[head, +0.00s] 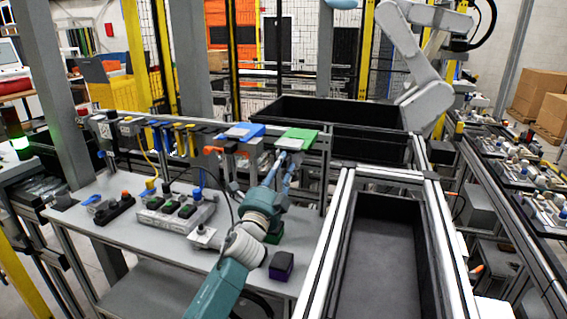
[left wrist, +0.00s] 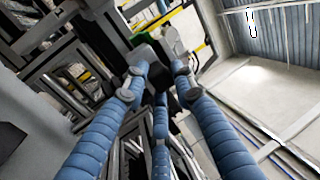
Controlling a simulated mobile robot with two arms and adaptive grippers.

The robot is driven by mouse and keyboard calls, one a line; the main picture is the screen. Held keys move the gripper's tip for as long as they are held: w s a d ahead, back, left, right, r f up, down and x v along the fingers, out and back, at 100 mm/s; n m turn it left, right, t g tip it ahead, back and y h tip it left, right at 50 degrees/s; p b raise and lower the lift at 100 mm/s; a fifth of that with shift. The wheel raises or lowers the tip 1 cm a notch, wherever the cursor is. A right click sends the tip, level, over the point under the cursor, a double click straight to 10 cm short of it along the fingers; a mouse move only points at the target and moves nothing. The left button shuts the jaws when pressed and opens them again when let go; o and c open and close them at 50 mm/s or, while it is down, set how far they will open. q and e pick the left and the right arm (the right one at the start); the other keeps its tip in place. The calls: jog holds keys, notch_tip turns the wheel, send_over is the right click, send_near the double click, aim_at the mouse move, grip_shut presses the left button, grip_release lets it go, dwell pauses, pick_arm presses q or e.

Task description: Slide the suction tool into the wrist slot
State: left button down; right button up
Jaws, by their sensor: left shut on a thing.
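My left gripper (head: 284,160) reaches up from the workbench to the tool rack, its blue fingers at a green-topped tool (head: 300,134). It is shut on this tool, at its grey lower part. In the left wrist view the blue fingers (left wrist: 158,80) close in around a small part with green (left wrist: 145,40) behind the tips; the contact is partly hidden. I cannot tell from the pictures if this is the suction tool. A blue-topped tool (head: 242,131) sits on the rack just left of it. I cannot make out the wrist slot. My right gripper is not in view.
The rack rail (head: 222,147) carries several hanging tools. The bench (head: 130,233) holds a grey block with buttons (head: 176,212) and a dark purple box (head: 281,265). An empty black bin (head: 385,260) lies right. A white robot arm (head: 425,95) stands behind.

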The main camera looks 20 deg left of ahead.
pick_arm(q)
jog(key=s+p, duration=0.1)
jog(key=s, duration=0.3)
jog(key=shift+s+r+p, duration=0.15)
jog(key=shift+s+p, duration=0.25)
jog(key=shift+a, duration=0.15)
dwell(0.5)
